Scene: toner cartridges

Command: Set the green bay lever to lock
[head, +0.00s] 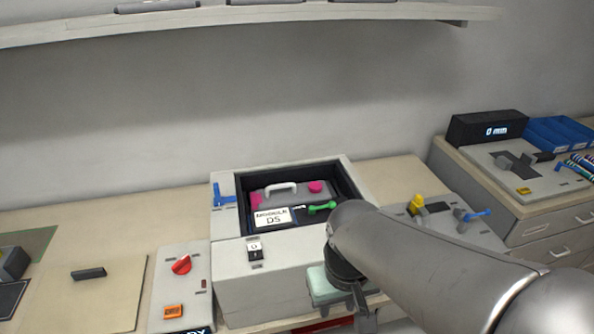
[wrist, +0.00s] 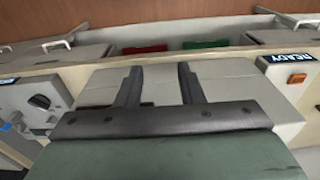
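The green lever (head: 322,207) lies inside the dark open bay (head: 347,183) of the grey machine in the head view, pointing right beside a white label reading D5 (head: 273,217). Its pivot sits next to the label. A grey cartridge with a white handle (head: 281,188) and a magenta knob (head: 315,187) lies behind it in the bay. My gripper (wrist: 158,76) is open and empty in the wrist view, its two fingers apart before a pale grey surface. In the head view my arm partly hides it, low in front of the machine's right side, apart from the lever. The lever is not visible in the wrist view.
A blue lever (head: 223,195) stands at the bay's left. A panel with a red knob (head: 181,265) sits left of the machine. A unit with a yellow knob (head: 417,203) and another blue lever (head: 477,214) is at right. A shelf (head: 250,14) runs overhead.

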